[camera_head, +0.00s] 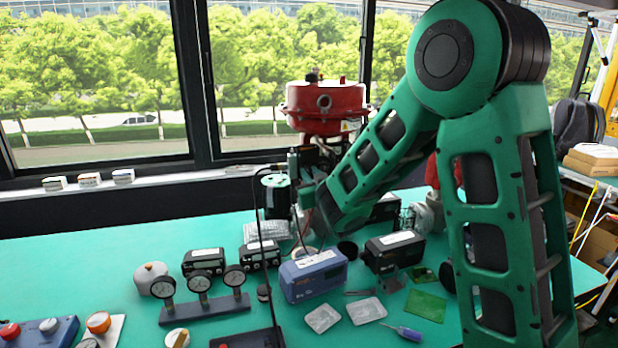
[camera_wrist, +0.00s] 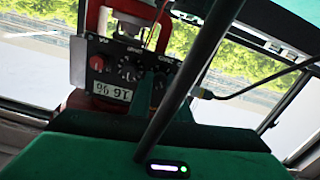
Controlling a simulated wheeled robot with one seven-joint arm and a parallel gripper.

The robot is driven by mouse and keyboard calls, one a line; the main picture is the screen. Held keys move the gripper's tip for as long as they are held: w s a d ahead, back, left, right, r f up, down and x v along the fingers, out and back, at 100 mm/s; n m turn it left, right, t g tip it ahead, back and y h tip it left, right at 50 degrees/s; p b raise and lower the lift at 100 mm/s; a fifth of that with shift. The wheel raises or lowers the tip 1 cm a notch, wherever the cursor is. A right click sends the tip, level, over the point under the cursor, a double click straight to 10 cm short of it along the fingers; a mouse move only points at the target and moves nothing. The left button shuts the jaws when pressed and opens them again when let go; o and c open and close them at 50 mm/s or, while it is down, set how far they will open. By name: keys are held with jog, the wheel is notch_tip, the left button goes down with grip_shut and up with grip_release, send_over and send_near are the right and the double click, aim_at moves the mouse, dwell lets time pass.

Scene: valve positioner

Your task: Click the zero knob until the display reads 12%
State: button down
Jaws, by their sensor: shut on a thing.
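The valve positioner (camera_wrist: 112,60) is a dark panel with a red knob (camera_wrist: 97,63), dark dials (camera_wrist: 130,70) and a pale display (camera_wrist: 110,91). It appears upside down in the wrist view, and I cannot read the display surely; a 1 and a 6 or 9 seem to show. In the head view a red actuator (camera_head: 326,104) stands above it, and my arm hides much of its front. My gripper (camera_wrist: 160,88) is at the right part of the panel, shut on a knob there. Its fingertips are partly hidden, and I cannot tell the knob's label.
On the green table stand a blue box (camera_head: 313,275), several gauges on a rack (camera_head: 205,308), black boxes (camera_head: 394,251) and a screwdriver (camera_head: 403,332). A dark cable (camera_head: 262,235) hangs left of the positioner. The table's left part is mostly clear.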

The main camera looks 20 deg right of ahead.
jog(key=shift+n, duration=2.2)
jog(key=c, duration=1.9)
grip_release()
jog(key=shift+s+d, duration=0.1)
jog(key=shift+s, duration=5.25)
